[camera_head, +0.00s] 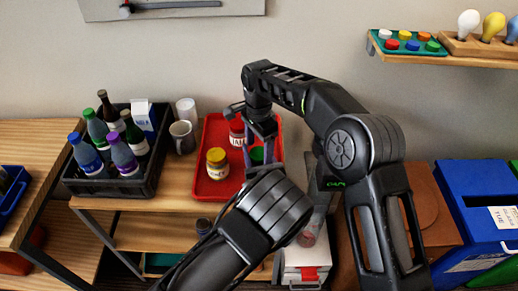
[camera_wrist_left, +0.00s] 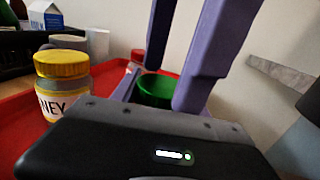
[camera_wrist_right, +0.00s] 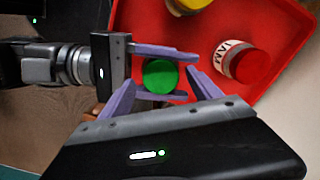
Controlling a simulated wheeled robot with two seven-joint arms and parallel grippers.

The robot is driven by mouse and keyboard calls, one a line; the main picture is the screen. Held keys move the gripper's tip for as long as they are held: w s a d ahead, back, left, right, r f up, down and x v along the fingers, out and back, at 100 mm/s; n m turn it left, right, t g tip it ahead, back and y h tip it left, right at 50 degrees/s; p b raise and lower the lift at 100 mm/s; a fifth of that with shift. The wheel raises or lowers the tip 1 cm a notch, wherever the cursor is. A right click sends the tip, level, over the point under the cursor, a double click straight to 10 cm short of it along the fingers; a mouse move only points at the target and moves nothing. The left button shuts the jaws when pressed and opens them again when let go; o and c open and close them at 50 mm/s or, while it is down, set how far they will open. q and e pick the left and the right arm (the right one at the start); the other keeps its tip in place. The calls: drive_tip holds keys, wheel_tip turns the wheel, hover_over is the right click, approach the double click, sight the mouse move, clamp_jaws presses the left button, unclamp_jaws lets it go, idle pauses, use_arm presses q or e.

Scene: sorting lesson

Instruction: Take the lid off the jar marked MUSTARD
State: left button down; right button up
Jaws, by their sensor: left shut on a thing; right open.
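A jar with a green lid (camera_head: 257,154) stands on the red tray (camera_head: 211,130); no label shows on it. The green lid also shows in the left wrist view (camera_wrist_left: 157,92) and right wrist view (camera_wrist_right: 160,76). My left gripper (camera_wrist_right: 188,77) reaches in from the side, shut on this jar, one finger on each side. My right gripper (camera_head: 262,145) points down from above, open, its fingers either side of the lid; I cannot tell whether they touch it. A yellow-lidded honey jar (camera_head: 217,164) and a red-lidded jam jar (camera_head: 237,132) stand on the tray.
A dark crate of bottles (camera_head: 157,168) and two mugs, the nearer one grey (camera_head: 182,137), stand left of the tray. A blue bin (camera_head: 482,215) is at the far right. A shelf (camera_head: 440,57) holds coloured pieces and bulbs above. My arms cover the tray's right side.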

wheel_tip(320, 180, up, 3)
drive_tip(key=shift+r, duration=0.2)
drive_tip(key=shift+c, duration=0.4)
drive_tip(key=shift+r+m, duration=1.2)
drive_tip(key=shift+r, duration=0.55)
drive_tip(key=shift+f, duration=0.1)
drive_tip(key=shift+f, duration=3.95)
